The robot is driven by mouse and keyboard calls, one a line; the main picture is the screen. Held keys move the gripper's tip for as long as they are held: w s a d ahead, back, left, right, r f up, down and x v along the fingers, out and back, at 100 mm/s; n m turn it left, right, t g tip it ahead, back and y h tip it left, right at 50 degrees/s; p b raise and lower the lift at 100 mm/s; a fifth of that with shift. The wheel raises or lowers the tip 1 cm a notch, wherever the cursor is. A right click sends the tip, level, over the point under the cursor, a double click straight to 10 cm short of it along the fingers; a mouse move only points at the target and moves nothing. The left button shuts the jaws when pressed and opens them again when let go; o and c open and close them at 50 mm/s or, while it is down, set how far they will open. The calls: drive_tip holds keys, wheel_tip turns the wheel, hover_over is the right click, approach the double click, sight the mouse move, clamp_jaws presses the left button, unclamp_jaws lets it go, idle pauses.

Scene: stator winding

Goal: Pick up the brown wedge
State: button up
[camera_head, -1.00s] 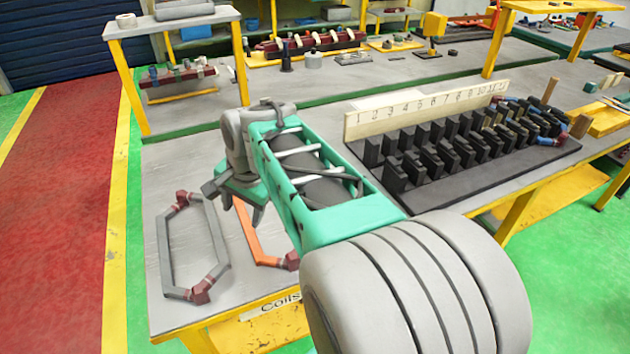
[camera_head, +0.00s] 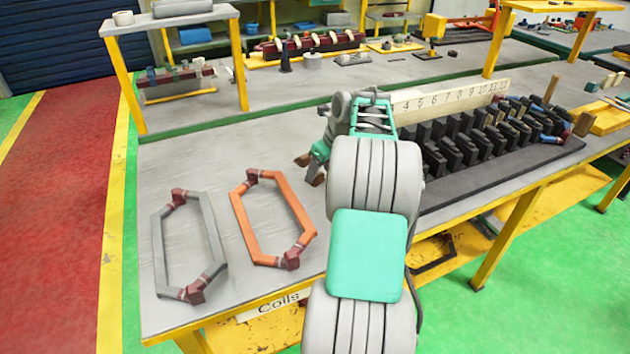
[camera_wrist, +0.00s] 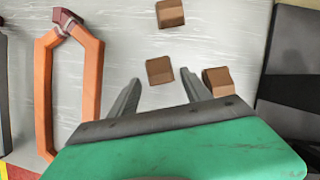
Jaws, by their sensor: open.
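Several brown wedges lie on the grey table in the wrist view. One brown wedge (camera_wrist: 159,70) sits between and just beyond the fingertips of my gripper (camera_wrist: 161,84). My gripper is open and empty, apart from the wedges as far as I can tell. In the head view my gripper is largely hidden behind my arm, and brown wedges (camera_head: 303,159) show only in part beside it.
An orange coil (camera_head: 240,222) and a grey coil (camera_head: 157,250) lie on the table left of my gripper. A black slotted stator block (camera_head: 480,182) with a numbered board (camera_head: 398,103) stands to the right. Free table lies behind the coils.

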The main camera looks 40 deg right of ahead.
drive_tip(key=shift+w+f, duration=0.35)
drive_tip(key=shift+f, duration=0.3)
drive_tip(key=shift+c, duration=0.5)
clamp_jaws()
